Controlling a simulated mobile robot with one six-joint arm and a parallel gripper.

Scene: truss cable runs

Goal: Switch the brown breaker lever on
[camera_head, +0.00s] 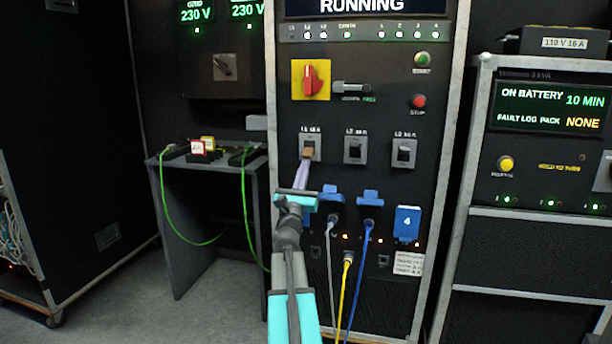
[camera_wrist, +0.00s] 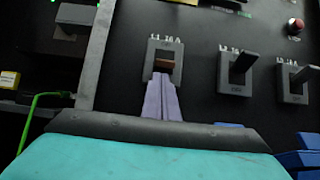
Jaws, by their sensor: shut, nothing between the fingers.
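The brown breaker lever (camera_head: 308,152) sits in the grey plate of the leftmost breaker, marked L1, on the tall rack panel. In the wrist view the brown lever (camera_wrist: 165,64) shows as a short block seen nearly end-on, low in its plate (camera_wrist: 158,47). My gripper (camera_head: 305,161) is shut and empty, its pale purple fingers pointing up at the lever. In the wrist view the fingertips (camera_wrist: 161,76) are right at the lever's lower edge. I cannot tell whether they touch it.
Two black breaker levers, L2 (camera_head: 355,149) and L3 (camera_head: 403,152), stand to the right. A red rotary switch (camera_head: 312,80) is above. Blue connectors (camera_head: 370,196) and hanging cables (camera_head: 367,255) are below, close to my arm. A small table (camera_head: 170,205) stands left.

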